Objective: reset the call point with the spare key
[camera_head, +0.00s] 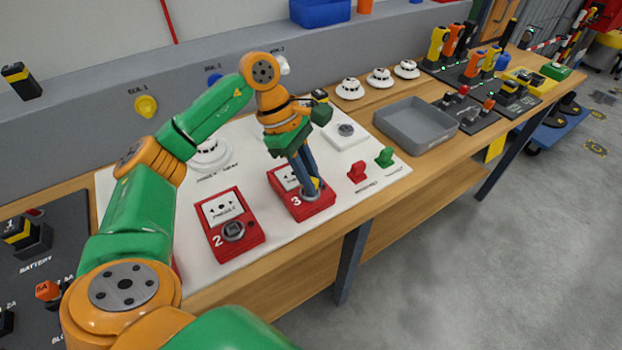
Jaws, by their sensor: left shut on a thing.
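Call point 3 (286,180) is a red box with a white face on the white board, and its lower part is partly hidden by my left gripper. My left gripper (311,189) points down over its lower part, shut on a small yellow piece that looks like the key (318,184). Most of the key is hidden by the fingers, and I cannot tell whether it sits in the keyhole. Call point 2 (225,210), also red, stands to the left with a dark round socket. My right gripper is not in view.
The white board (270,232) also bears a red piece (357,172), a green piece (385,157) and a white detector (210,153). A grey tray (415,124) stands to the right. Yellow (146,106) and blue pieces hang on the back wall. A dark battery mat lies at left.

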